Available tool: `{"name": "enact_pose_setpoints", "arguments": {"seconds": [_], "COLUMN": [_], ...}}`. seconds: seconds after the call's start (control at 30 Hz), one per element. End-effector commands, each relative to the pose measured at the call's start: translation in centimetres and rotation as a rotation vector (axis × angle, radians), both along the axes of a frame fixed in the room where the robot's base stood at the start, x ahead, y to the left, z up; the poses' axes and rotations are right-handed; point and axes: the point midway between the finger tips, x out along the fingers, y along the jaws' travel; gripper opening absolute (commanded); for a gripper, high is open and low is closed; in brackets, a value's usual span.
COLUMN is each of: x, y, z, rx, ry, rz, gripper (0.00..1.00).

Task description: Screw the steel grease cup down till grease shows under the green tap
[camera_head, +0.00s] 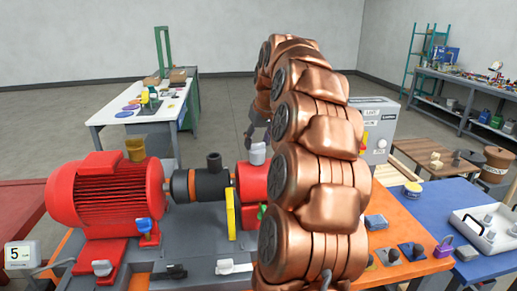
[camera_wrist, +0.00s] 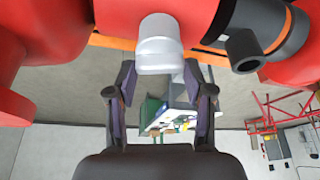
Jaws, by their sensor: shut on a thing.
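The steel grease cup (camera_head: 257,153) stands upright on top of the red pump housing (camera_head: 250,182), just left of my arm. In the wrist view, the grease cup (camera_wrist: 160,45) is a pale grey stepped cylinder between my two fingers. My gripper (camera_wrist: 160,76) is shut on its end; in the head view it comes down on the cup from above. A small bit of the green tap (camera_head: 261,212) shows low on the pump, beside my arm. The arm hides the rest of it, and I cannot see whether grease shows under it.
A red motor (camera_head: 108,190) and a dark shaft coupling (camera_head: 200,184) stand left of the pump. A yellow upright piece (camera_head: 230,214) is in front. A grey control box (camera_head: 376,130) stands behind my arm. A blue mat (camera_head: 425,208) and a white tray (camera_head: 490,228) lie right.

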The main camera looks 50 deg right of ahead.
Motion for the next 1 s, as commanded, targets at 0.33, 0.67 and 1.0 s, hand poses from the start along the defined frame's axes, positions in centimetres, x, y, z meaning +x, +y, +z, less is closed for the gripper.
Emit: {"name": "enact_pose_setpoints", "arguments": {"seconds": [0.33,0.67,1.0], "x": [0.03,0.01,0.02], "y": [-0.02,-0.02,0.0], "z": [-0.02,0.06,0.03], "rx": [-0.002,-0.001,0.0], "ry": [0.0,-0.001,0.0], "rz": [-0.101,-0.11,-0.108], "gripper": [0.17,0.17,0.76]}}
